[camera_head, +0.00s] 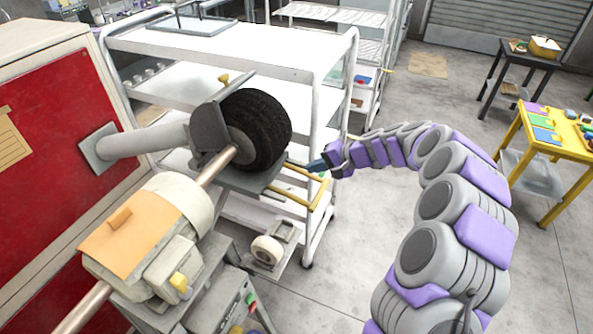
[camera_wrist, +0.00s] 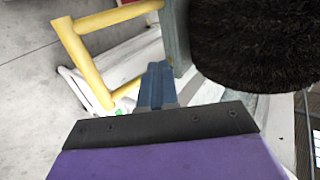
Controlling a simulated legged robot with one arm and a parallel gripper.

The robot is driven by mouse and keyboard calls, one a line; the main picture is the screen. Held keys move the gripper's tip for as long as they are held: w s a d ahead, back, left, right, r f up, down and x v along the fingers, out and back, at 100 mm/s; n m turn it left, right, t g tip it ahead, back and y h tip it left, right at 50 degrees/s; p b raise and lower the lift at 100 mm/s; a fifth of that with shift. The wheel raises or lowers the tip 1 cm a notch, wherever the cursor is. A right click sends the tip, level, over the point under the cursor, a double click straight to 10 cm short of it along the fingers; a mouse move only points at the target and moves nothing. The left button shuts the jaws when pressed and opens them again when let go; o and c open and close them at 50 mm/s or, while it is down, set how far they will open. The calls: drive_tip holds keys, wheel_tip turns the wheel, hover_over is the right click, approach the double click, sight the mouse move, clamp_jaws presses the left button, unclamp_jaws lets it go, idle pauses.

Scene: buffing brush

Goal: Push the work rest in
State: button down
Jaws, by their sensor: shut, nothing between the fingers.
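The work rest looks to be the flat grey plate (camera_head: 240,178) under the round black brush wheel (camera_head: 258,130). Its edge also shows in the wrist view (camera_wrist: 175,38), beside the dark bristles (camera_wrist: 255,45). My gripper (camera_head: 312,166) is to the right of the plate's outer end, near the brush. In the wrist view its blue fingers (camera_wrist: 156,78) are together and empty, with their tips at or very near the plate's edge. I cannot tell whether they touch it. The plate's far part is hidden under the brush.
A yellow bar frame (camera_head: 318,192) is just below the gripper; it also shows in the wrist view (camera_wrist: 88,62). The buffing motor (camera_head: 150,235) and a red cabinet (camera_head: 70,130) stand at left. A white cart (camera_head: 235,50) is behind.

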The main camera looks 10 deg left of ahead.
sight(278, 169)
drive_tip(key=w+a+f+t+y+b, duration=0.1)
drive_tip(key=w+a+f+y+b, duration=0.1)
drive_tip(key=a+f, duration=0.5)
drive_tip(key=shift+w+a+f+t+y, duration=0.3)
drive_tip(key=shift+w+a+y, duration=0.5)
drive_tip(key=shift+w+a, duration=0.15)
drive_tip(key=b+x, duration=0.1)
drive_tip(key=x, duration=0.1)
drive_tip(key=b+x, duration=0.1)
drive_tip(key=b, duration=0.1)
drive_tip(key=shift+w+a+r, duration=0.15)
drive_tip(key=shift+a+r, duration=0.15)
drive_tip(key=shift+a, duration=0.2)
drive_tip(key=shift+a+r, duration=0.15)
drive_tip(key=shift+r, duration=0.05)
drive_tip(key=shift+r, duration=0.1)
